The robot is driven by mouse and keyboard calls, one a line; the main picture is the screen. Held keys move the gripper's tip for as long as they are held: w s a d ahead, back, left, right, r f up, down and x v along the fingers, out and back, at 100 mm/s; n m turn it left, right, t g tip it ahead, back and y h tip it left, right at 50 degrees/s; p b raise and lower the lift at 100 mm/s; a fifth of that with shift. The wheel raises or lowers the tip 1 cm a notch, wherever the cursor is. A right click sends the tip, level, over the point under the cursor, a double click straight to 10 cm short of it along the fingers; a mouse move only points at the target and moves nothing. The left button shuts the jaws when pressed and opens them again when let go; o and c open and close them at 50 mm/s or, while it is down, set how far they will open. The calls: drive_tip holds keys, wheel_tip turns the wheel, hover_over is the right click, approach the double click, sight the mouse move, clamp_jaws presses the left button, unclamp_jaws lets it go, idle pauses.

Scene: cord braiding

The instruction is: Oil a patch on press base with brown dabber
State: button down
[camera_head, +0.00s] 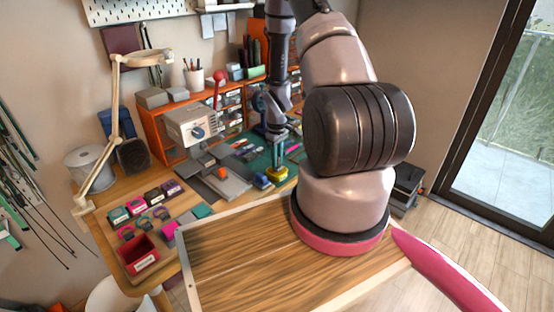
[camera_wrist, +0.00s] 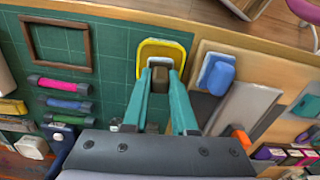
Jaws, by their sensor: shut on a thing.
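My gripper (camera_wrist: 160,74) has teal fingers and is shut on a small brown block, the brown dabber (camera_wrist: 157,85), in the wrist view. The dabber is partly hidden between the fingers. A yellow-rimmed tray (camera_wrist: 163,43) lies around and beyond the fingertips; I cannot tell whether the dabber touches it. The grey press base (camera_wrist: 250,106) is to the right of the gripper in the wrist view. In the head view, the press base (camera_head: 222,188) is left of my gripper (camera_head: 277,172), below the grey press body (camera_head: 190,125). No oiled patch can be made out.
A blue block (camera_wrist: 220,79) lies close right of the gripper. An orange piece (camera_wrist: 241,138) is by the press base. A brown frame (camera_wrist: 57,45) and coloured rolls (camera_wrist: 66,103) lie on the green mat (camera_wrist: 110,60). A lamp (camera_head: 117,120) and red bin (camera_head: 138,255) stand left.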

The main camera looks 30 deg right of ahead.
drive_tip(key=shift+f, duration=0.5)
idle(1.1)
drive_tip(key=shift+r, duration=3.55)
